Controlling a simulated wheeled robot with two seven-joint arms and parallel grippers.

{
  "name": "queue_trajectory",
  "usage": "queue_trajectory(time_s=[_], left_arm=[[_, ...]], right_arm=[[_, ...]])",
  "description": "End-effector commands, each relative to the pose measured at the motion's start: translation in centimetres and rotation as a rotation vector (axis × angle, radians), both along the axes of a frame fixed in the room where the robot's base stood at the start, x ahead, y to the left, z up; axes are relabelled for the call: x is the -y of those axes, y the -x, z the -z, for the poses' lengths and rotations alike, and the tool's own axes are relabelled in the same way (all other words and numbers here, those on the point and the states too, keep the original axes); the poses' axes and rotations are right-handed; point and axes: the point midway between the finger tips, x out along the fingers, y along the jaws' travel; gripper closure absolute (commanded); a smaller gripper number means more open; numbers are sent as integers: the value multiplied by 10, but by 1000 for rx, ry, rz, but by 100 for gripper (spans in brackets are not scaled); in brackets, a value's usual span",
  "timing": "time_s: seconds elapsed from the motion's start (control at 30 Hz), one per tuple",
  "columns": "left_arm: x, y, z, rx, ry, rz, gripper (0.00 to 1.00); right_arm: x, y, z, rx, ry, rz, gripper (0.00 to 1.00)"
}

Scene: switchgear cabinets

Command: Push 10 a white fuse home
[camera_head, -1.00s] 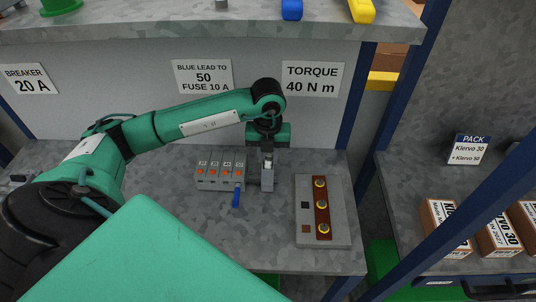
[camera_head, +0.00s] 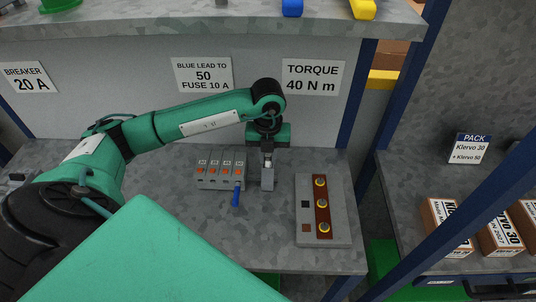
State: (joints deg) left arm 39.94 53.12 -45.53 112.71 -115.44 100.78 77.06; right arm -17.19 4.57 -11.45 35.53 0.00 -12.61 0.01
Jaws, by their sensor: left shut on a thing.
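My left gripper (camera_head: 267,155) points down over a grey fuse holder (camera_head: 268,181) on the bench. It is shut on a small white fuse (camera_head: 267,160) at the top of the holder. How deep the fuse sits in the holder is too small to tell. A sign (camera_head: 203,76) behind reads "BLUE LEAD TO 50, FUSE 10 A". My right gripper is not in view.
A grey plate with a brown strip and yellow-ringed bolts (camera_head: 322,211) lies right of the holder. Signs for breaker (camera_head: 29,78) and torque (camera_head: 313,77) are on the back panel. A blue post (camera_head: 452,215) and boxes (camera_head: 447,228) stand at right. The bench front is clear.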

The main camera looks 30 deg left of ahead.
Motion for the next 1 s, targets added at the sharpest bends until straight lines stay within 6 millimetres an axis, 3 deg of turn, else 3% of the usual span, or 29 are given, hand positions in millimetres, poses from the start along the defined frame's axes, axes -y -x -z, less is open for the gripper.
queue_trajectory(time_s=[0.37,0.4,0.5,0.53,0.83,1.0], left_arm=[[0,1,7,-5,-1,1,100],[0,1,8,-6,-1,1,77],[0,1,7,-6,-1,1,58],[0,1,7,-5,0,1,56],[0,0,4,-1,0,0,56],[0,-1,-15,1,0,-1,56]], right_arm=[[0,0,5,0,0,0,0],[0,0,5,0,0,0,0],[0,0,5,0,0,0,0],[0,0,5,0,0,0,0],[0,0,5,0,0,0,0],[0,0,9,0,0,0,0]])
